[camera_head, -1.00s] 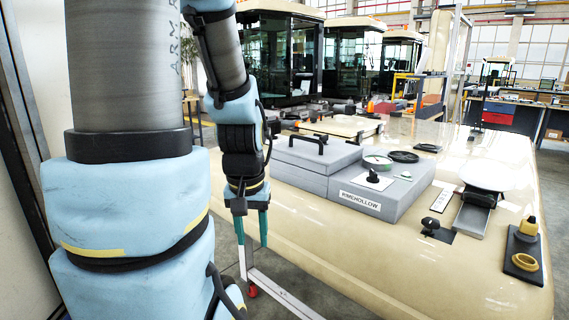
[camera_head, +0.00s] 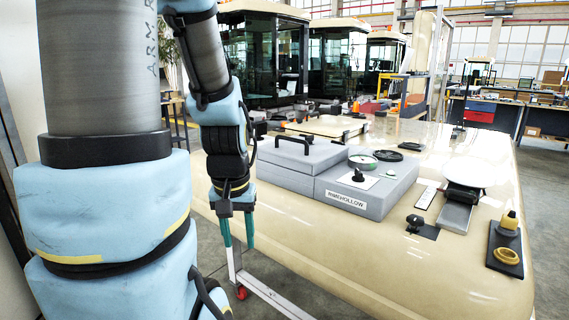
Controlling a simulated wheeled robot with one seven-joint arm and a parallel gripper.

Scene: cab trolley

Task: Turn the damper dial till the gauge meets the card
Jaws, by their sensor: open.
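A grey box labelled RIMEHOLLOW (camera_head: 346,200) sits on the cream bench top. On its lid a black dial knob (camera_head: 358,175) stands on a white plate. A round gauge (camera_head: 363,162) with a pale face is just behind the knob; its needle is too small to read. A small white card (camera_head: 427,195) with marks lies on the bench right of the box; its marks are unreadable. My gripper (camera_head: 236,245) hangs open and empty, its green fingers pointing down, left of the box and in front of the bench edge.
A grey lidded case (camera_head: 300,157) with a black handle adjoins the box. A black knob on a plate (camera_head: 415,223), a scale-like device with a white dish (camera_head: 468,173) and a yellow ring on a black plate (camera_head: 507,256) stand to the right. The front bench top (camera_head: 380,265) is clear.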

